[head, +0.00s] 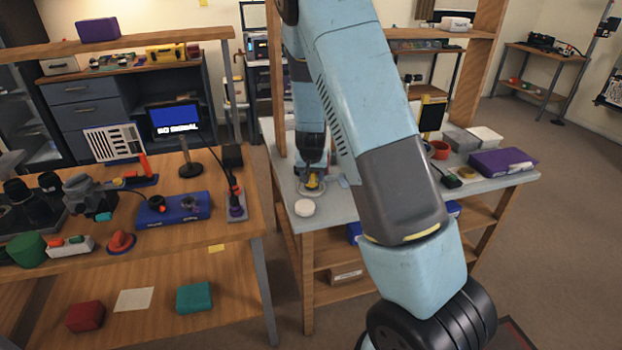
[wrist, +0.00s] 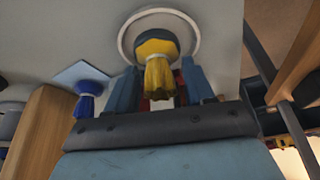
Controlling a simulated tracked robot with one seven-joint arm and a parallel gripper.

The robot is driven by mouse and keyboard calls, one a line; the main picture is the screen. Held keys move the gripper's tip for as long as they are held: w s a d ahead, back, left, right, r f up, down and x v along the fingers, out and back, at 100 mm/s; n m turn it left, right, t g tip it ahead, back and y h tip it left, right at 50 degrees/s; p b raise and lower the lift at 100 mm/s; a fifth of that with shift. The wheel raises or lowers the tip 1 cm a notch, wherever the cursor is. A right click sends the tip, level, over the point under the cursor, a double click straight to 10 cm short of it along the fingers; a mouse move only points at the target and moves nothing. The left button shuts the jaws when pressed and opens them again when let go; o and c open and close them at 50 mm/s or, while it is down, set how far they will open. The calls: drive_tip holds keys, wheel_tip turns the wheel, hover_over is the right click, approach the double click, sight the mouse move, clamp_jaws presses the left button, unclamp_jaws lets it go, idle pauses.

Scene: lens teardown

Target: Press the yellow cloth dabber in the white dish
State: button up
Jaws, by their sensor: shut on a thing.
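The yellow cloth dabber (wrist: 158,75) is between my gripper's (wrist: 161,90) two blue fingers in the wrist view, and the gripper is shut on it. The white dish (wrist: 123,38) is a round, pale-rimmed shape directly beyond the dabber, which overlaps its middle. In the head view my gripper (head: 312,178) points down at the grey-topped bench, with the yellow dabber (head: 312,183) at its tip over the dish (head: 312,192). I cannot tell whether the dabber touches the dish's inside.
A white round lid-like thing (head: 304,207) lies near the bench's front left edge. A purple box (head: 503,162) and a red mug (head: 440,150) are on the bench's right side.

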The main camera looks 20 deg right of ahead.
drive_tip(key=shift+r, duration=2.85)
